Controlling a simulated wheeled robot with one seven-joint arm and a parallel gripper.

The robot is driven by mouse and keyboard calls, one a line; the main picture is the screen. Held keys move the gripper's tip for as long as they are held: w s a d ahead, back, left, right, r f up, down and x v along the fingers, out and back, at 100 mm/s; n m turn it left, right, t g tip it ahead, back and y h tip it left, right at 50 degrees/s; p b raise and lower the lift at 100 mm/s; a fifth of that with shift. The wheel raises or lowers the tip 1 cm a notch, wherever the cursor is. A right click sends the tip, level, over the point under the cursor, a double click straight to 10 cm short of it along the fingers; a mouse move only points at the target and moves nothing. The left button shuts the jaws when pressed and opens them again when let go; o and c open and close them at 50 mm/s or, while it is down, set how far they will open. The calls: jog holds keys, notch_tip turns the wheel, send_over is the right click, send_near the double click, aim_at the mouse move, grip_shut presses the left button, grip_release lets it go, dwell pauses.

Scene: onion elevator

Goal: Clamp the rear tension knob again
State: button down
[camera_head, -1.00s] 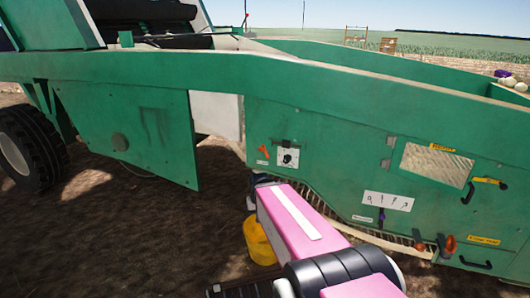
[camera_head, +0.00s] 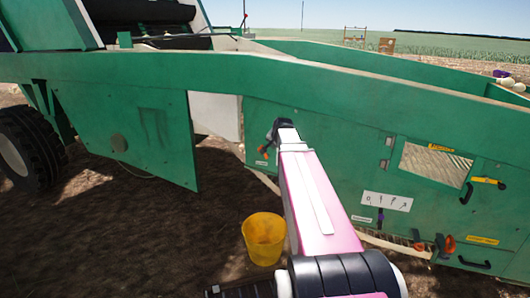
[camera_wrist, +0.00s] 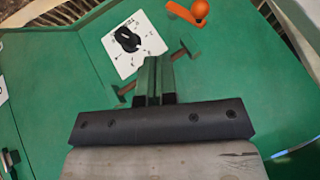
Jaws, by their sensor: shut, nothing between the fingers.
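My gripper (camera_head: 272,134) is raised in front of the green side panel. In the wrist view its two narrow fingers (camera_wrist: 158,64) are together, with nothing between them. A black knob (camera_wrist: 127,39) sits on a white marked plate (camera_wrist: 146,29), just beyond and left of the fingertips, apart from them in the picture. An orange lever (camera_wrist: 188,12) is at the upper right; in the head view it (camera_head: 263,150) shows beside my gripper. My gripper and arm hide the knob and plate in the head view. I cannot tell which control is the rear tension knob.
A yellow bucket (camera_head: 264,240) stands on the soil below my arm.

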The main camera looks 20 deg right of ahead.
dwell(0.4)
jog(key=w+a+f, duration=0.2)
jog(key=w+f, duration=0.5)
jog(key=w, duration=0.2)
jog(key=shift+w, duration=0.2)
jog(key=shift+a+f, duration=0.1)
jog(key=shift+a, duration=0.05)
jog(key=shift+w+a, duration=0.1)
jog(key=shift+a, duration=0.05)
dwell(0.4)
